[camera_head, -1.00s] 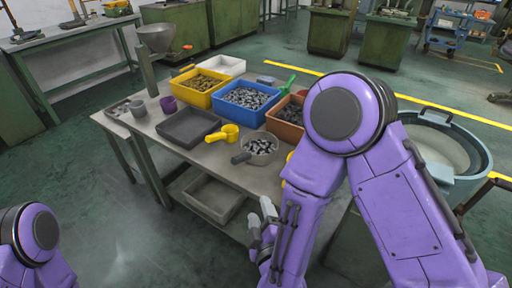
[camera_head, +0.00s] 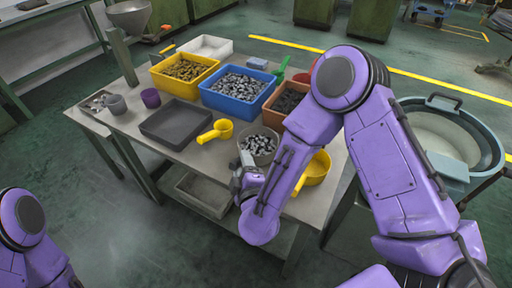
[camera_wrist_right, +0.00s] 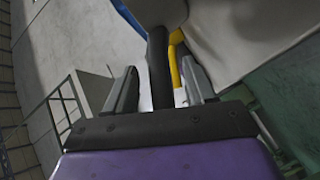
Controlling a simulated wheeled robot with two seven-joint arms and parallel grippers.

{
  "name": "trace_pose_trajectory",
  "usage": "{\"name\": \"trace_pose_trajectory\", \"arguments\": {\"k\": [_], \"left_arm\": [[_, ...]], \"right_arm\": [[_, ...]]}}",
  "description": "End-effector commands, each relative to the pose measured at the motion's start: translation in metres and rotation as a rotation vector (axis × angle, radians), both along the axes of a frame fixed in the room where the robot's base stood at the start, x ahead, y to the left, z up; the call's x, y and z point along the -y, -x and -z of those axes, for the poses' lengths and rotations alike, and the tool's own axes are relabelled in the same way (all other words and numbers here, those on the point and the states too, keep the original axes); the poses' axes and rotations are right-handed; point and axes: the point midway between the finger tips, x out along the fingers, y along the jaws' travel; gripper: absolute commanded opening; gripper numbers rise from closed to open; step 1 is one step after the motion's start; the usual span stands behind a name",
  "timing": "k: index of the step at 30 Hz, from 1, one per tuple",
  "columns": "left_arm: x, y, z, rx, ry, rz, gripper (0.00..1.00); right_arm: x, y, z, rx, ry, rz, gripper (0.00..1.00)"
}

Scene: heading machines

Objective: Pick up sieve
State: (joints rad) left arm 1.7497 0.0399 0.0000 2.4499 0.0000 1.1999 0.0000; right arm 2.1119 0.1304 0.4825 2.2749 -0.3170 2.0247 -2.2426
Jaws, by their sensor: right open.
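The sieve (camera_head: 258,143) is a grey round bowl with a dark handle, on the table's front edge, with small metal pieces showing in it. In the head view my right arm hides most of its handle. My right gripper (camera_head: 243,175) is at the handle side of the sieve. In the right wrist view the dark handle (camera_wrist_right: 158,62) stands between the two open fingers of my right gripper (camera_wrist_right: 160,90), with the grey bowl (camera_wrist_right: 245,30) beyond. I cannot tell if a finger touches the handle. My left gripper is out of view.
Yellow scoops lie left (camera_head: 216,131) and right (camera_head: 318,168) of the sieve. Behind are a blue bin (camera_head: 238,103), a yellow bin (camera_head: 184,92) and an orange bin (camera_head: 279,125). A black tray (camera_head: 177,141) lies left. A large blue-grey tub (camera_head: 480,170) stands at right.

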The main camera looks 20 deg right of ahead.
Motion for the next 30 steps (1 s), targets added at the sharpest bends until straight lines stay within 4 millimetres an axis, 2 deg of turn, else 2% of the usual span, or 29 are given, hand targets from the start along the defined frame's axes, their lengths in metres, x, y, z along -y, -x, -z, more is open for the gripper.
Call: {"name": "trace_pose_trajectory", "arguments": {"k": [1, 4, 12, 17, 18, 26, 30], "left_arm": [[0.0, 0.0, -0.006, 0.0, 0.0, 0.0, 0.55], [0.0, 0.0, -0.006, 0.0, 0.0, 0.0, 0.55], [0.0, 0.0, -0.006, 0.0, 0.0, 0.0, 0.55], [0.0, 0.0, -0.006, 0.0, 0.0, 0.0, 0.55], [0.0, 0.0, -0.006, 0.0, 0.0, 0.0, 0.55], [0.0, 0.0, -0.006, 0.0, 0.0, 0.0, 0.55], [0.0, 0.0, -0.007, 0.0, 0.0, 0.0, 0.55]], "right_arm": [[0.002, -0.009, -0.001, -0.002, -0.004, 0.008, 0.55], [0.003, -0.023, 0.003, -0.001, -0.004, 0.003, 0.55], [0.003, -0.028, 0.004, 0.0, 0.0, 0.0, 0.55], [0.003, -0.027, 0.004, 0.0, 0.0, 0.0, 0.03], [0.003, -0.027, 0.004, 0.0, 0.0, 0.0, 0.0], [0.003, -0.028, 0.003, 0.001, -0.001, 0.001, 0.0], [0.003, -0.028, -0.008, 0.003, -0.001, -0.001, 0.0]]}}
